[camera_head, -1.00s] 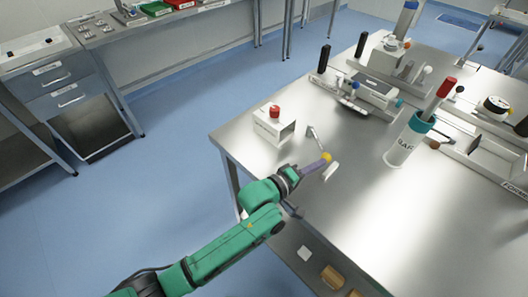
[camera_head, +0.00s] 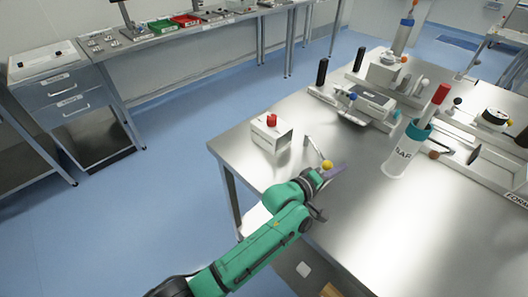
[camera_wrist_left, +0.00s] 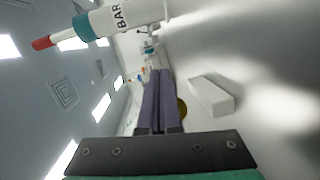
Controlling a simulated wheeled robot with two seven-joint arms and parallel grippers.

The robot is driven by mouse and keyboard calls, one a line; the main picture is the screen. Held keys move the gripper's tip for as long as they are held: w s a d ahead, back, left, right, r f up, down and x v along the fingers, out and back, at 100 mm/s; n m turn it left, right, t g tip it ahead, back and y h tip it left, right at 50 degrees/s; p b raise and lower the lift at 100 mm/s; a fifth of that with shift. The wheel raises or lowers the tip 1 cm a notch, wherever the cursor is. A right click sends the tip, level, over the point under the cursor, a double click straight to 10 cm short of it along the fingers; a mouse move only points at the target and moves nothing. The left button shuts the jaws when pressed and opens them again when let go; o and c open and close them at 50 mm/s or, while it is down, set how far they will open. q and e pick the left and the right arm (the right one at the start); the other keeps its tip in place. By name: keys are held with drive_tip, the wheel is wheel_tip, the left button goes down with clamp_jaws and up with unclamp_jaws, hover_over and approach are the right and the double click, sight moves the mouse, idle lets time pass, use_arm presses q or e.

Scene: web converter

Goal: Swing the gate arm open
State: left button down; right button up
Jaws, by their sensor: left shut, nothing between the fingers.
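The gate arm looks like a thin metal bar (camera_head: 316,150) with a yellow knob (camera_head: 327,164) at its near end, standing over the steel table near its left edge. My left gripper (camera_head: 339,168), with purple fingers, is at the knob, just beside it on the near side. In the left wrist view its two fingers (camera_wrist_left: 159,76) are shut together with nothing between them. The yellow knob shows partly behind their right side (camera_wrist_left: 182,108); whether they touch it I cannot tell. A white block (camera_wrist_left: 211,95) lies just right of the fingers there. My right gripper is not in view.
A white box with a red button (camera_head: 271,120) stands on the table left of the bar. A white cylinder marked BAR (camera_head: 402,156), with a red-tipped handle, stands to the right. Fixtures (camera_head: 365,103) fill the back. The table's front middle is clear.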

use_arm(q)
drive_tip(key=shift+w+d, duration=0.1)
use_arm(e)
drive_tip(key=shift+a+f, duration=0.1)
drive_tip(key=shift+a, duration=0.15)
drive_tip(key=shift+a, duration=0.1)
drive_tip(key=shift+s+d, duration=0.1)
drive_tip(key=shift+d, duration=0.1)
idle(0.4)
